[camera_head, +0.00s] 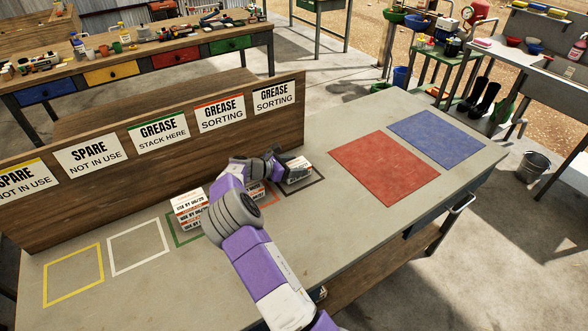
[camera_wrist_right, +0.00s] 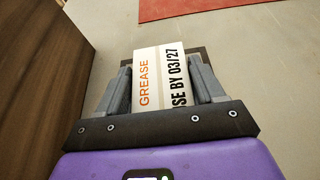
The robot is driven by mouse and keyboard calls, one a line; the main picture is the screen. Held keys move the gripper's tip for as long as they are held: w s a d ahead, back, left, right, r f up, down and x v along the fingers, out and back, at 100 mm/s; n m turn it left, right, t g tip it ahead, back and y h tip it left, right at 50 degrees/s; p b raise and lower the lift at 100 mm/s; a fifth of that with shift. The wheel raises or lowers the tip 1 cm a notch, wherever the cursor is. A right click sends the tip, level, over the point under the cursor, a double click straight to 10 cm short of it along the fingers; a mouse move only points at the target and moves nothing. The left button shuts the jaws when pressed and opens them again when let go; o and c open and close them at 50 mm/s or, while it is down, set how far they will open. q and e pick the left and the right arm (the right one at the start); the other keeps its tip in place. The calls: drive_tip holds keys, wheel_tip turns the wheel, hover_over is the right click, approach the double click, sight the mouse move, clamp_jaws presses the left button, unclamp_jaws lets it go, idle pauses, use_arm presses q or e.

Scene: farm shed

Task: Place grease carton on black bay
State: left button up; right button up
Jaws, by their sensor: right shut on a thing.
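My right gripper (camera_head: 283,165) is shut on a white grease carton (camera_head: 299,174), at the black-outlined bay (camera_head: 317,184). In the right wrist view the carton (camera_wrist_right: 158,75) sits between both fingers of the gripper (camera_wrist_right: 160,88), showing "GREASE" and a use-by 03/27 label. Part of the dark outline (camera_wrist_right: 207,60) shows behind it. I cannot tell whether the carton touches the bench. A stack of cartons (camera_head: 187,207) stands in the green-outlined bay (camera_head: 174,236). My right arm hides much of the red-outlined bay (camera_head: 274,195). My left gripper is out of view.
A wooden board (camera_head: 105,195) with bay signs stands along the bench's back edge. The yellow bay (camera_head: 73,274) and white bay (camera_head: 138,247) are empty. Flat red (camera_head: 388,168) and blue (camera_head: 437,138) mats lie clear at the right.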

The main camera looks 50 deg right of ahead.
drive_tip(key=shift+f, duration=0.1)
drive_tip(key=o, duration=1.1)
drive_tip(key=shift+w+a+r, duration=0.15)
drive_tip(key=shift+a+r, duration=0.1)
drive_tip(key=shift+a, duration=0.05)
drive_tip(key=p+v, duration=0.3)
drive_tip(key=v, duration=0.7)
drive_tip(key=shift+a+r, duration=0.15)
drive_tip(key=shift+a, duration=0.15)
drive_tip(key=shift+w+a+r, duration=0.1)
drive_tip(key=shift+a, duration=0.25)
